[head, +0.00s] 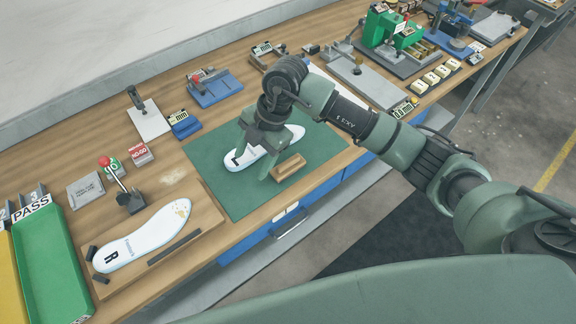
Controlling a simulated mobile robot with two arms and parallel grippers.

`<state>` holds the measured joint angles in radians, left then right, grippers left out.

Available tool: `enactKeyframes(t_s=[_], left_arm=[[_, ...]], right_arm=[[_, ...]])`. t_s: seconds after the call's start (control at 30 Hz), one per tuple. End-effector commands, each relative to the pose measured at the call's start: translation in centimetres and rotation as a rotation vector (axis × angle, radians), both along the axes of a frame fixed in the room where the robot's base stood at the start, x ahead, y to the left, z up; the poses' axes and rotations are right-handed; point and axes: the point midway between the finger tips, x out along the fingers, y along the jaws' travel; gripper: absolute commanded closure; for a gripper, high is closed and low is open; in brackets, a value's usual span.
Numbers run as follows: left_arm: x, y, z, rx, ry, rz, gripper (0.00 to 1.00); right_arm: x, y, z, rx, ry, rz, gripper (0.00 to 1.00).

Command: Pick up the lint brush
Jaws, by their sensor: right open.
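The lint brush (288,167), a small wooden block, lies on the green mat (213,184) near its front edge. A white insole (291,133) lies on the same mat behind it, partly hidden by my right gripper. My right gripper (250,167) points down over the insole, just left of the brush. Its two fingers are apart with nothing held between them. I cannot tell exactly how high the fingertips are above the mat. My left gripper is out of view.
A second insole (142,236) marked R lies on a wooden board at the left, beside a red-knobbed lever (120,185). A green PASS tray (47,262) stands at the far left. Several small fixtures line the bench's back. The mat's front right is clear.

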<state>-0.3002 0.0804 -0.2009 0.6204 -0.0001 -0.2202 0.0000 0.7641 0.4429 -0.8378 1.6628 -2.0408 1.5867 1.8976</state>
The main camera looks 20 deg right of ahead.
Motion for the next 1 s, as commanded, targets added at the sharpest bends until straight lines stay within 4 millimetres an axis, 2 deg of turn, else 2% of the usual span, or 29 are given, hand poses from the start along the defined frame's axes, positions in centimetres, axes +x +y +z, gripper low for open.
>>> enactKeyframes(t_s=[0.03,0.1,0.23,0.53,0.73,0.83,1.0], left_arm=[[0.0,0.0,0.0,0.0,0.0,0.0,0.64],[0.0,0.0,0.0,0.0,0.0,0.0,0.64],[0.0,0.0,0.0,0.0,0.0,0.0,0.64],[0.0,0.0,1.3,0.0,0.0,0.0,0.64],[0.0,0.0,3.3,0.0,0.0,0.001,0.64],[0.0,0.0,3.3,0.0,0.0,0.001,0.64],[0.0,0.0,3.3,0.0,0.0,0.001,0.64]], right_arm=[[0.9,-2.6,0.0,-0.108,0.007,-0.048,0.38],[1.6,-5.6,0.0,-0.231,0.02,-0.113,0.38],[2.1,-8.7,0.2,-0.354,0.033,-0.185,0.38],[1.9,-9.1,-2.4,-0.373,0.04,-0.198,0.38],[1.3,-9.2,-5.2,-0.373,0.042,-0.196,0.38],[1.5,-9.2,-6.7,-0.372,0.039,-0.196,0.38],[1.6,-9.1,-7.5,-0.37,0.036,-0.195,0.38]])
